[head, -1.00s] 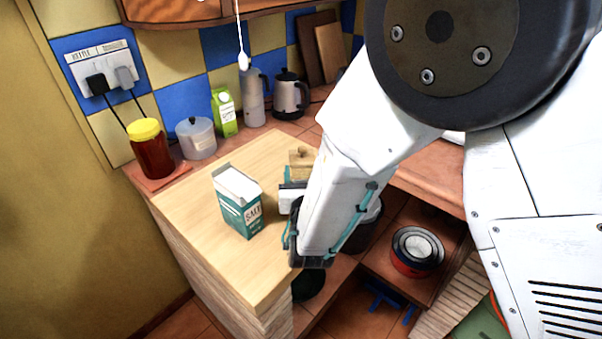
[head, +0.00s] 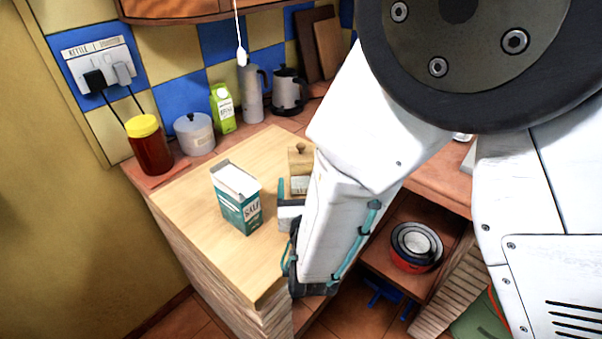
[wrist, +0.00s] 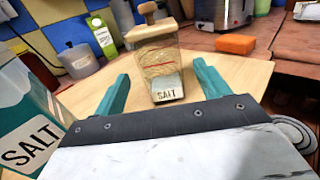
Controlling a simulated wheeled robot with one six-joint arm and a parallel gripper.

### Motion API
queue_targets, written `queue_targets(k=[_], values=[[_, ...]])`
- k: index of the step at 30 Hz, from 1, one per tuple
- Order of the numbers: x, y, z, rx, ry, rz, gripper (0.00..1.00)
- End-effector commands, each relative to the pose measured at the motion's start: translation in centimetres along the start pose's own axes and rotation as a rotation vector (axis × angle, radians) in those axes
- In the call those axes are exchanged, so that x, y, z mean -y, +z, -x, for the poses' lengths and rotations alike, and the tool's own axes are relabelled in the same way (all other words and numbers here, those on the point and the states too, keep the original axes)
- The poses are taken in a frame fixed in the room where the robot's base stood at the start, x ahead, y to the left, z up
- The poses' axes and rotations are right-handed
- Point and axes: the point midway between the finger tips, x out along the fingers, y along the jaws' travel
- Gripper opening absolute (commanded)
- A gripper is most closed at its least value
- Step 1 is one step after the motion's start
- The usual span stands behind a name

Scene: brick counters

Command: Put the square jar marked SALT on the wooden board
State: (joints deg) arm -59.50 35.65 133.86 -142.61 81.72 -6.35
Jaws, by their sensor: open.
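The square jar (wrist: 154,58) is clear, holds tan contents, and has a wooden knobbed lid and a SALT label. It stands upright on the pale wooden top (head: 181,204); in the head view the jar (head: 300,162) is partly hidden by my arm. My gripper (wrist: 162,74) is open, its teal fingers pointing towards the jar. The jar shows between and beyond the fingertips; contact cannot be told. A teal and white carton (head: 238,200), also marked SALT, stands left of my gripper. Brown wooden boards (head: 328,50) lean at the back wall.
A yellow-lidded jar (head: 149,150), a pale canister (head: 195,135), a green carton (head: 222,110) and metal pots (head: 288,92) line the back. An orange sponge (wrist: 236,43) lies right of the jar. Bowls (head: 415,246) sit on a lower shelf. The wooden top's front left is clear.

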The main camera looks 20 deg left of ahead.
Motion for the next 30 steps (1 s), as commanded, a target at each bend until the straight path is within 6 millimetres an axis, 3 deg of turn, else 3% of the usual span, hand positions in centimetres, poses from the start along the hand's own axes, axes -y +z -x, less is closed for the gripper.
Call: queue_targets(k=[3, 9, 20, 22, 23, 26, 29, 30], values=[[-0.1, 0.0, 2.6, -0.001, 0.004, 0.001, 0.74], [-0.1, 0.0, 5.4, 0.0, 0.002, 0.001, 0.74], [0.1, 0.1, 6.1, 0.001, -0.002, -0.001, 0.74], [0.9, 0.6, 5.8, 0.006, -0.032, -0.011, 0.74], [1.7, 1.1, 5.6, 0.011, -0.058, -0.02, 0.74], [6.5, 3.9, 4.5, 0.037, -0.224, -0.078, 0.74], [14.6, 7.8, 4.5, 0.076, -0.503, -0.187, 0.74], [18.4, 9.4, 5.2, 0.094, -0.634, -0.245, 0.74]])
